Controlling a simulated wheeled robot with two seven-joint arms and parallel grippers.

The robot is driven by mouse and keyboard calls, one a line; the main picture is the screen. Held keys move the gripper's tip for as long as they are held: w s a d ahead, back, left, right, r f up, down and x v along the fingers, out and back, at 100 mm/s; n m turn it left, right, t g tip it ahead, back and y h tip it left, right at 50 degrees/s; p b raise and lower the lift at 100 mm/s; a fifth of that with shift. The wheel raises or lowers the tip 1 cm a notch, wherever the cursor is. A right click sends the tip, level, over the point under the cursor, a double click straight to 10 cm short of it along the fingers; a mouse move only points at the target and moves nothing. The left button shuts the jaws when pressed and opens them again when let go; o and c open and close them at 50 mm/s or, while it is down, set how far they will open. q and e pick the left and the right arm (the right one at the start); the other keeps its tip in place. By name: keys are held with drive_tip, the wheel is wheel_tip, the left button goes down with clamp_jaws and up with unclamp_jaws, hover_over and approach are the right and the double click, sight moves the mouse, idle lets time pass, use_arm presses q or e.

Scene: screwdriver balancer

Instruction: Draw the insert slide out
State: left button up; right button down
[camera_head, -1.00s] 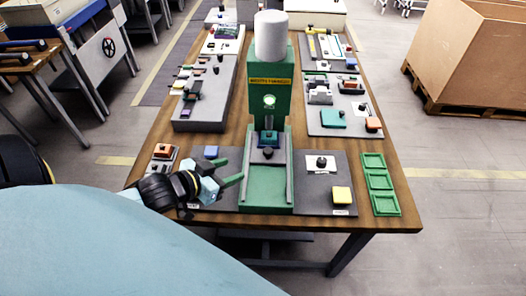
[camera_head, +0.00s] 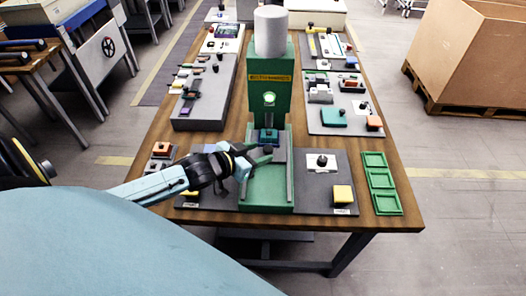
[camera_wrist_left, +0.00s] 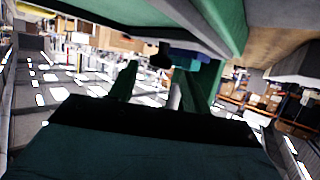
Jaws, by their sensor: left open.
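The green screwdriver balancer machine (camera_head: 271,90) stands in the middle of the table. Its insert slide, a dark grey plate (camera_head: 279,155), sits in the green channel at the machine's foot and carries a teal block (camera_head: 268,135). A small black knob (camera_head: 267,149) is at the slide's front. My left gripper (camera_head: 258,155) is open at the left front of the slide, close to the knob. In the left wrist view its green fingers (camera_wrist_left: 155,82) are apart, with the dark knob (camera_wrist_left: 160,60) just beyond their tips. I cannot tell whether they touch it. My right gripper is not in view.
A grey board with a black knob and a yellow block (camera_head: 342,194) lies to the right, then a green tray (camera_head: 380,183). Grey part boards (camera_head: 206,122) line the left side.

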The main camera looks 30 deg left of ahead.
use_arm(q)
drive_tip(key=shift+x, duration=1.3)
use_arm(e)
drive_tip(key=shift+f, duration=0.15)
